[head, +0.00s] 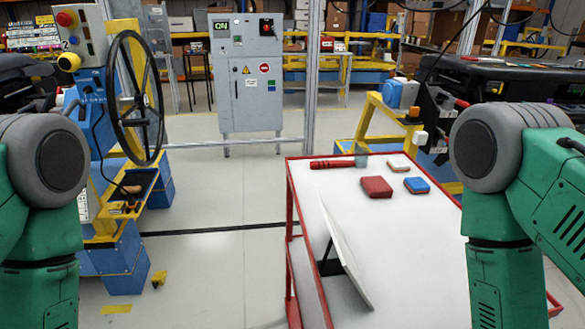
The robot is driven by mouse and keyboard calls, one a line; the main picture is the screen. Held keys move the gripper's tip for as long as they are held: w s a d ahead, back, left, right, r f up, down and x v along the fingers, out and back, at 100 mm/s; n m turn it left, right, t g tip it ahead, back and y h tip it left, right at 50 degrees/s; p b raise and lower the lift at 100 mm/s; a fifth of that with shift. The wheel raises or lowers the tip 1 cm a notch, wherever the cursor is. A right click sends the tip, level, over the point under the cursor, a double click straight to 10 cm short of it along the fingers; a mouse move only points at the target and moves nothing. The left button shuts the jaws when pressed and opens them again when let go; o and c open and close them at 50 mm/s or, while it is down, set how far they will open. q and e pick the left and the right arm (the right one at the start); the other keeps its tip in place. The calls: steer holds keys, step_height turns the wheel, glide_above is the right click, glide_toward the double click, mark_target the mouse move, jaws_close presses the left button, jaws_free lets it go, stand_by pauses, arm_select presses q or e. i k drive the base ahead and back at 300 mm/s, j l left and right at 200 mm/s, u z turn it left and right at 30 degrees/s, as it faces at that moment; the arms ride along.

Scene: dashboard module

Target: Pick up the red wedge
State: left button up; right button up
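A small red block (376,187), the closest match to a red wedge, lies flat on the white top of a red-framed cart (350,210). Its top looks nearly flat, and I cannot tell whether it tapers. Nothing covers it. Green and grey links of my two arms show at the left and right edges. Neither gripper is in view.
A blue block (416,185), a white-topped block (398,163), a red cylindrical object (333,164) and a small grey cup-like object (361,155) are near the red block. A white panel (345,250) leans upright at the cart's left. A handwheel (135,97) stands left.

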mark_target(317, 165)
steer(key=j+z, duration=0.85)
steer(key=k+j+z, duration=0.1)
steer(key=j+z, duration=0.3)
steer(key=k+j+z, duration=0.15)
steer(key=j+z, duration=0.3)
steer(key=i+j+z, duration=0.15)
steer(key=j+z, duration=0.15)
steer(key=j, duration=0.35)
steer(key=j+z, duration=0.3)
steer(key=j, duration=0.4)
